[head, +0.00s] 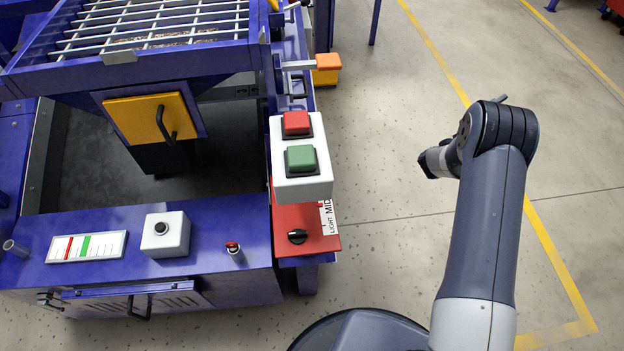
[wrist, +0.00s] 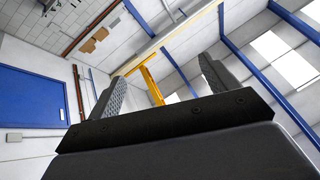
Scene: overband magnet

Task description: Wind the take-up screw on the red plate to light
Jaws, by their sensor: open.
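The red plate (head: 318,246) is at the right end of the blue machine's front ledge in the head view. A small black knob (head: 297,236), which looks like the take-up screw, sits on it. A white label strip (head: 328,217) beside the knob reads LIGHT and MID; the rest is hidden or unreadable. Which mark the knob points to is too small to tell. My gripper is off to the right of the plate, over the floor, well apart from it. In the wrist view my gripper (wrist: 161,70) is open and empty, its two fingers pointing up toward the ceiling.
A white box with red (head: 296,123) and green (head: 301,158) buttons stands just behind the red plate. Left on the ledge are a gauge strip (head: 86,247), a white box with a black button (head: 165,234) and a small red-topped knob (head: 233,248).

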